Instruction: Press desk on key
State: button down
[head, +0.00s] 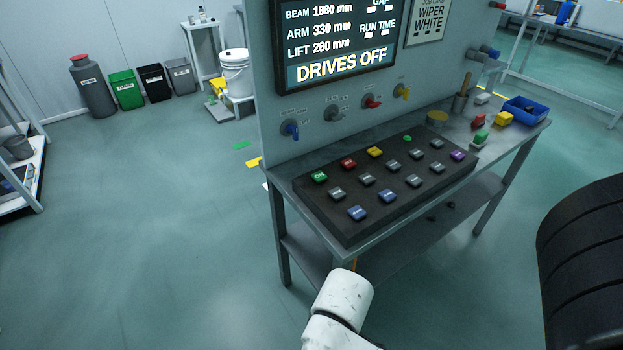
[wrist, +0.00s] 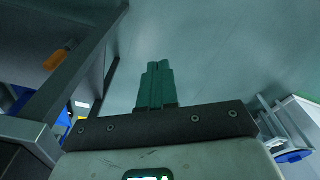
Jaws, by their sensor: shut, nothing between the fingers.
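The desk is a dark key panel (head: 352,222) on a grey bench in the head view. Its green key (head: 319,177) sits at the near left corner of the back row, with a label too small to read surely. A red key (head: 348,164) and a yellow key (head: 375,152) follow to its right. A screen (head: 340,40) above reads "DRIVES OFF". My gripper (wrist: 155,70) is shut and empty in the wrist view, with floor beyond the fingertips. In the head view only my white arm link shows, below the bench's front edge; my gripper is not visible there.
Several coloured knobs (head: 372,102) stick out of the upright board behind the keys. A blue bin (head: 526,110) and small blocks lie at the bench's right end. The bench edge and legs (wrist: 75,75) stand left in the wrist view. Floor (head: 150,230) left of the bench is clear.

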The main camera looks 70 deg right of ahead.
jog(key=w+d+r+m+t+p, duration=0.4)
jog(key=w+d+r+m+p, duration=0.5)
jog(key=w+d+m, duration=0.45)
jog(key=w+d+r+m+t+h+p, duration=0.1)
jog(key=d+r+m+p, duration=0.2)
jog(key=d+r+m, duration=0.4)
jog(key=w+d+r+m+t+h+p, duration=0.2)
jog(key=d+r+m+p, duration=0.2)
jog(key=d+r+m, duration=0.3)
jog(key=d+m, duration=0.3)
jog(key=d, duration=0.4)
jog(key=shift+d+t, duration=0.3)
jog(key=shift+f, duration=0.15)
jog(key=b, duration=0.5)
send_over(321, 178)
notch_tip(321, 178, down, 7)
jog(key=shift+d+r, duration=0.1)
jog(key=shift+f+b, duration=0.5)
jog(key=shift+f, duration=0.45)
